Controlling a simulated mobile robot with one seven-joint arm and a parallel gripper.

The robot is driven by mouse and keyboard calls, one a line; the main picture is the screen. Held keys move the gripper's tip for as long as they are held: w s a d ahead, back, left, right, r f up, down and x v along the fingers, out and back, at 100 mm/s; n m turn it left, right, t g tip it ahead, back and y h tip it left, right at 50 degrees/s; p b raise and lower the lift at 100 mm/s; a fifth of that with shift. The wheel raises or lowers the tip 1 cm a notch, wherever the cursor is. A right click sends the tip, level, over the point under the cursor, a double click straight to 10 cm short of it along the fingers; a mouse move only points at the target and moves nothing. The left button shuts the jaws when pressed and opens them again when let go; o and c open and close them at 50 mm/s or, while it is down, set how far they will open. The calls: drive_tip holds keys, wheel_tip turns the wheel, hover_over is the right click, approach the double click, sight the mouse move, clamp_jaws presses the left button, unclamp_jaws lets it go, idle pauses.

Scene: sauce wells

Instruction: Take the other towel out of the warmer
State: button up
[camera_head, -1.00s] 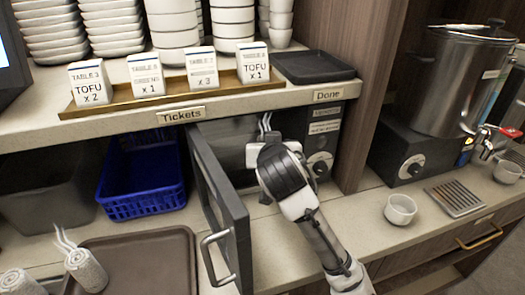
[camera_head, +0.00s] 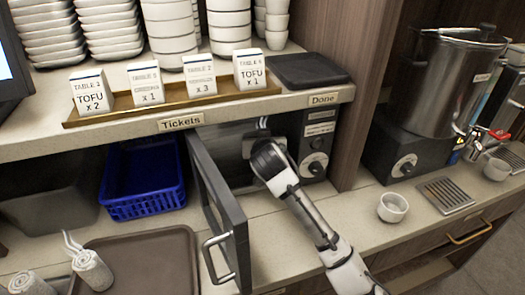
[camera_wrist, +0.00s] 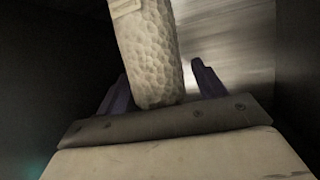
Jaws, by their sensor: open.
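The warmer (camera_head: 318,142) stands under the shelf with its dark door (camera_head: 222,215) swung open toward the front. In the wrist view a pale, textured rolled towel (camera_wrist: 148,50) lies between the two open fingers, close to the palm. I cannot tell whether the fingers touch it. Wisps of steam show above my wrist in the head view.
The open door stands just left of my arm. A blue basket (camera_head: 145,190) and a grey bin (camera_head: 45,195) are further left. A small white cup (camera_head: 392,207) and a drip grate (camera_head: 445,195) are on the right counter. The shelf with tickets (camera_head: 180,122) overhangs the warmer.

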drive_tip(key=c, duration=1.1)
drive_tip(key=shift+s+r, duration=0.1)
